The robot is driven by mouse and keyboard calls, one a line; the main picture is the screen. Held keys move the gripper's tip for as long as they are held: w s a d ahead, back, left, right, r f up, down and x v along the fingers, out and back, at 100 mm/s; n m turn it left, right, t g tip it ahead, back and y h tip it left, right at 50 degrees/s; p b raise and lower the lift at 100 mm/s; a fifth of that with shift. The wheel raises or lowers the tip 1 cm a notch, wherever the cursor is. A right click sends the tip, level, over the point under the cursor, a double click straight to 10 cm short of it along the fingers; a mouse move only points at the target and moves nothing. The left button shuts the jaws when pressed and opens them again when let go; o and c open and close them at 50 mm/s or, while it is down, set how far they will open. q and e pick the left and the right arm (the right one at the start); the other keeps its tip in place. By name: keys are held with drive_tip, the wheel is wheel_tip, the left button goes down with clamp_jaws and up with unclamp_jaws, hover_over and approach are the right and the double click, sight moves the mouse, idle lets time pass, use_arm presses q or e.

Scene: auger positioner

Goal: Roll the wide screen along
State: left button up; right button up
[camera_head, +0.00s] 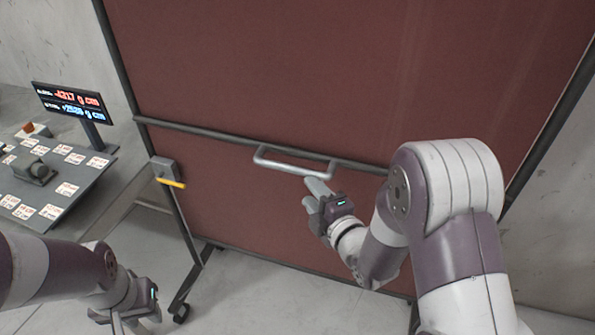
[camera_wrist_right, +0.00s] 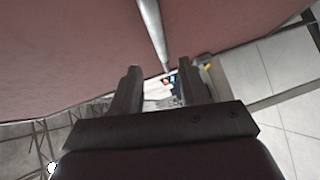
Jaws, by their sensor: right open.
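The wide screen (camera_head: 270,75) is a dark red panel in a dark frame and fills the middle of the head view. A pale bar handle (camera_head: 293,166) is fixed to its crossbar. My right gripper (camera_head: 312,190) is just below the right part of the handle, its fingers pointing toward it. In the right wrist view my right gripper (camera_wrist_right: 172,82) is open, and the handle (camera_wrist_right: 152,30) runs just beyond the gap between its fingers. I cannot tell whether they touch. My left gripper (camera_head: 118,325) is low at the left, partly cut off, away from the screen.
A control desk (camera_head: 50,180) with labelled buttons and a numeric display (camera_head: 72,103) stands at the left. A small grey box with a yellow lever (camera_head: 171,183) sits on the screen's left post. A caster (camera_head: 181,313) rests on the tiled floor. A concrete wall is behind.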

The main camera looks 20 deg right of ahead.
sight(292, 171)
drive_tip(key=p+x, duration=0.1)
drive_tip(key=x, duration=1)
drive_tip(key=shift+w, duration=0.2)
drive_tip(key=shift+c, duration=0.3)
clamp_jaws()
drive_tip(key=shift+a, duration=0.1)
